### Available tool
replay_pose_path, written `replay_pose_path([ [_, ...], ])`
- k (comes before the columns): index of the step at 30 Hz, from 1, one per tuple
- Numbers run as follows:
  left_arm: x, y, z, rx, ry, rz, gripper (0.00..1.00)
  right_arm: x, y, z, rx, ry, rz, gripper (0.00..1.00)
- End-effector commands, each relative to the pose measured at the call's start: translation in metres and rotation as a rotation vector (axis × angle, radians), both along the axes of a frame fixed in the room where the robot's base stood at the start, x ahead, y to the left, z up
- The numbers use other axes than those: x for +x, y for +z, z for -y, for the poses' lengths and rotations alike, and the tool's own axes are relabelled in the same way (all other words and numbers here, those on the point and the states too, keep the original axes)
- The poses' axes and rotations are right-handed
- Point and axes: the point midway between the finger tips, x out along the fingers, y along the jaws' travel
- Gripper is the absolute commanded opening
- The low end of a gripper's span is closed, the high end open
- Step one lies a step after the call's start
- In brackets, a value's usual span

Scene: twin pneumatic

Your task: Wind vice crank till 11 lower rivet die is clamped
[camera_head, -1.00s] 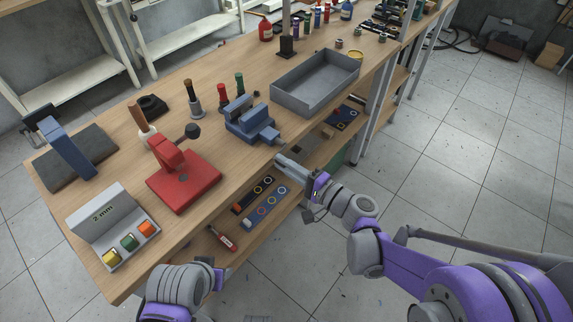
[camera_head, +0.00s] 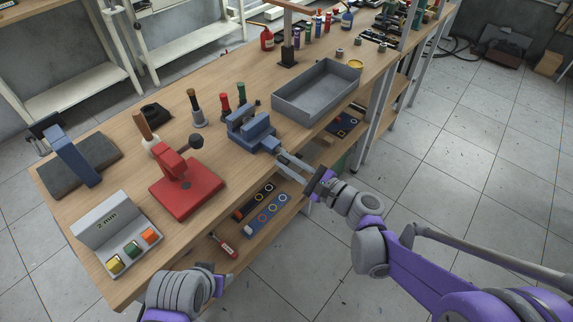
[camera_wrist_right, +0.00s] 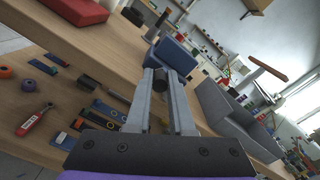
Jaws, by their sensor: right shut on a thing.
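The blue vice (camera_head: 262,137) stands at the bench's front edge, left of the grey tray. My right gripper (camera_head: 279,153) reaches in from the right at the vice's front end, its two long grey fingers side by side. In the right wrist view the fingers (camera_wrist_right: 166,76) meet around a dark round end, apparently the vice crank (camera_wrist_right: 165,83), mostly hidden between them. The blue vice body (camera_wrist_right: 180,56) rises just beyond. I cannot make out the 11 lower rivet die or the jaw gap.
A red press (camera_head: 187,190) and a 2 mm block holder (camera_head: 118,232) stand left of the vice. The grey tray (camera_head: 318,98) is close on its right. Several bottles stand behind. A shelf (camera_head: 243,243) below holds strips and a red tool.

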Motion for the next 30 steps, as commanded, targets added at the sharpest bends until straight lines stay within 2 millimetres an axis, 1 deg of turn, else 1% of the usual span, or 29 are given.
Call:
replay_pose_path([
  [10, 0.0000, 0.0011, 0.0000, 0.000, 0.000, 0.000, 0.51, 0.0031, 0.0053, 0.0016, 0.085, 0.002, -0.115, 0.00],
  [26, -0.0001, 0.0012, 0.0000, 0.000, 0.000, 0.000, 0.51, 0.0036, 0.0057, 0.0021, 0.099, 0.002, -0.136, 0.00],
  [27, -0.0001, 0.0012, 0.0000, 0.000, 0.000, 0.000, 0.51, 0.0036, 0.0057, 0.0021, 0.099, 0.002, -0.136, 0.22],
  [29, -0.0001, 0.0012, 0.0000, 0.000, 0.000, 0.000, 0.51, 0.0036, 0.0057, 0.0021, 0.099, 0.002, -0.136, 0.33],
  [30, -0.0001, 0.0012, 0.0000, 0.000, 0.000, 0.000, 0.51, 0.0036, 0.0057, 0.0021, 0.098, 0.002, -0.135, 0.40],
])
